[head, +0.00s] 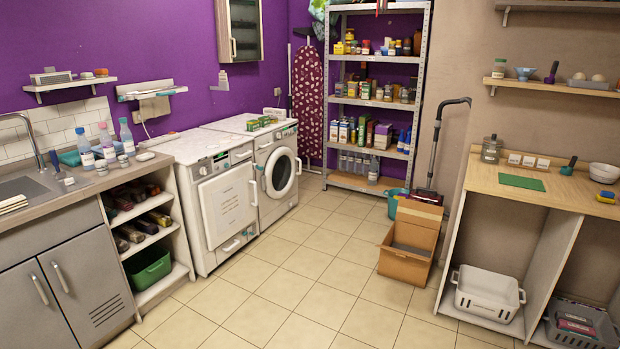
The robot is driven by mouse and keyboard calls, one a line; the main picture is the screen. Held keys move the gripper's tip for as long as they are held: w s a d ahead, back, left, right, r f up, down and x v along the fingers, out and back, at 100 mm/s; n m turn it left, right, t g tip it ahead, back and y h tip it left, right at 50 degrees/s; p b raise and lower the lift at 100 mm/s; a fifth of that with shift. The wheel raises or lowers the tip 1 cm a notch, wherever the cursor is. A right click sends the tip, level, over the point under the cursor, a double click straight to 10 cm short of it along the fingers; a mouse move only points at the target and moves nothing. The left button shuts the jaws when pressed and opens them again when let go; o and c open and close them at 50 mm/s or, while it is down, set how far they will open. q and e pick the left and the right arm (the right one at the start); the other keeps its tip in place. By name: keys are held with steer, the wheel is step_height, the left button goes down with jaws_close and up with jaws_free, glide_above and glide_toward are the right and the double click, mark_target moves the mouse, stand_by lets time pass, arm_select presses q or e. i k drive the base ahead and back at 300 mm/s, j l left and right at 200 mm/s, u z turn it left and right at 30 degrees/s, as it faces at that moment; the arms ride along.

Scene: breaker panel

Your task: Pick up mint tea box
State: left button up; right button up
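I cannot tell for sure which thing is the mint tea box; no label is readable at this size. Neither of my grippers shows in the head view.
An open cardboard box (406,266) stands on the tiled floor, with an upright vacuum (437,140) behind it. A sink counter (85,180) runs along the left. A wooden workbench (560,190) stands at the right. The middle floor (290,280) is clear.

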mark_target(265, 121)
steer(key=i, duration=2.55)
steer(key=i+l+u, duration=0.1)
steer(key=i, duration=0.45)
steer(key=i+l, duration=0.1)
steer(key=i, duration=0.45)
steer(key=i+l+u, duration=0.15)
steer(key=i, duration=0.4)
steer(key=i+l, duration=0.15)
steer(key=i, duration=0.4)
steer(key=i+l+u, duration=0.25)
steer(key=i+u, duration=0.15)
steer(key=i, duration=0.15)
steer(key=i+l+u, duration=0.35)
steer(key=i+l, duration=0.05)
steer(key=i, duration=0.1)
